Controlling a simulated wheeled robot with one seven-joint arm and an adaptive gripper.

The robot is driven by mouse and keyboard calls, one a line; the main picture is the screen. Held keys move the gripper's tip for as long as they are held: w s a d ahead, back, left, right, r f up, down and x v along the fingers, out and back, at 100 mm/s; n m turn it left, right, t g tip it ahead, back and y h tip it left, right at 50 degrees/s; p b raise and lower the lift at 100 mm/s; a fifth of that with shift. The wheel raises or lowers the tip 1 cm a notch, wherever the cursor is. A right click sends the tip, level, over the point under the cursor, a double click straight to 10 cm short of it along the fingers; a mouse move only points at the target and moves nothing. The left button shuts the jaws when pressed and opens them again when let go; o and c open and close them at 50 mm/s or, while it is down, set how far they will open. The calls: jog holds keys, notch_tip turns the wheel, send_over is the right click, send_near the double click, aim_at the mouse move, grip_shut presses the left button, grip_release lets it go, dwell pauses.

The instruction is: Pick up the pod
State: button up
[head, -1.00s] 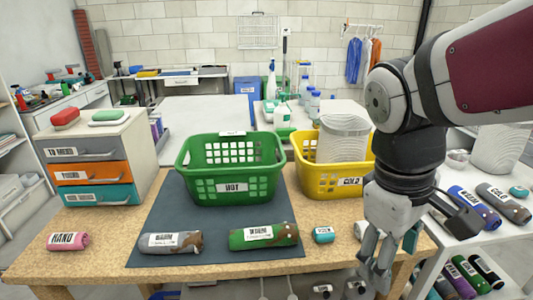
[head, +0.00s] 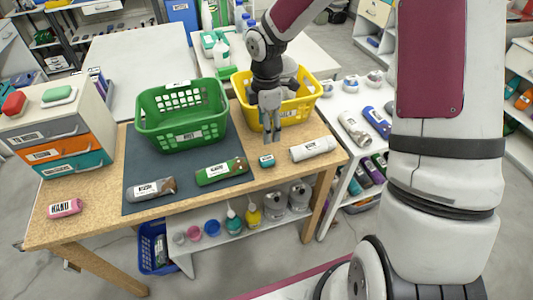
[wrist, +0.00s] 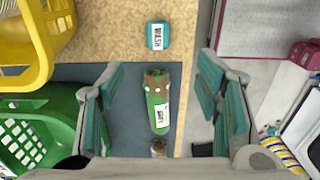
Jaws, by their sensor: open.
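The pod appears to be the small teal piece (head: 267,160) with a white label, lying on the bare wooden tabletop just right of the dark mat. In the wrist view the teal pod (wrist: 160,36) shows at top centre, its label reading "WASH". My gripper (head: 273,137) is open and empty, pointing down in front of the yellow basket, close to the pod in the picture. In the wrist view the teal-padded fingers (wrist: 163,98) stand wide apart, with the green bottle (wrist: 157,100) seen between them and the pod beyond. The gap in height is unclear.
The yellow basket (head: 307,101) stands right behind my gripper, and the green basket (head: 184,141) is left of it. A white bottle (head: 313,149) lies right of the pod. The green bottle (head: 221,172) and a grey-brown one (head: 151,190) lie on the mat (head: 186,203).

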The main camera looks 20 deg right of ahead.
send_over(267, 164)
notch_tip(267, 164, down, 9)
jog(key=shift+a+r, duration=0.1)
jog(key=shift+w+f, duration=0.1)
jog(key=shift+f, duration=2.45)
jog(key=c, duration=1)
